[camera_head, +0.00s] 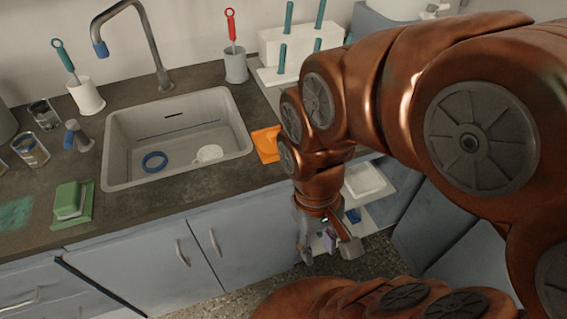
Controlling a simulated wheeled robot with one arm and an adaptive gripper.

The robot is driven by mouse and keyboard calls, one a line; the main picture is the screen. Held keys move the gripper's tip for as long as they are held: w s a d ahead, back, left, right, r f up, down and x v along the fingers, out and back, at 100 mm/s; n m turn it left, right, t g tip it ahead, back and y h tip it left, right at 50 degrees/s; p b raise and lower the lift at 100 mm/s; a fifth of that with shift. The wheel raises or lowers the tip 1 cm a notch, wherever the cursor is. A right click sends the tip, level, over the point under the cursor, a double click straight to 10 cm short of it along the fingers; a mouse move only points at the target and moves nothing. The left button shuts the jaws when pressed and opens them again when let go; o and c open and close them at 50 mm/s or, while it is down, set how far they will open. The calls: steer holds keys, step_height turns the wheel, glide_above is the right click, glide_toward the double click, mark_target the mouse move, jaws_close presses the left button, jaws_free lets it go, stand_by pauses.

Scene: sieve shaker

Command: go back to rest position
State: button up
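My gripper (328,250) hangs at the end of my copper-coloured arm, in front of the cabinets and below the countertop edge, right of the sink. Its two fingers point down and stand apart. I see nothing held between them, though small purple and blue items show behind it. The arm fills the right side of the view and hides much of what lies there.
The sink (118,165) holds a blue ring (154,154) and a white cup (208,153). An orange cloth (266,143) lies on the counter (200,190) near the arm. White shelves (363,181) stand behind the gripper. The floor (215,306) below looks clear.

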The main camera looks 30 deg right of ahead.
steer(key=s+p+v, duration=0.3)
steer(key=p+v, duration=0.9)
steer(key=v, duration=0.1)
steer(key=shift+w+r+t+p, duration=0.35)
steer(key=shift+w+r+t, duration=0.05)
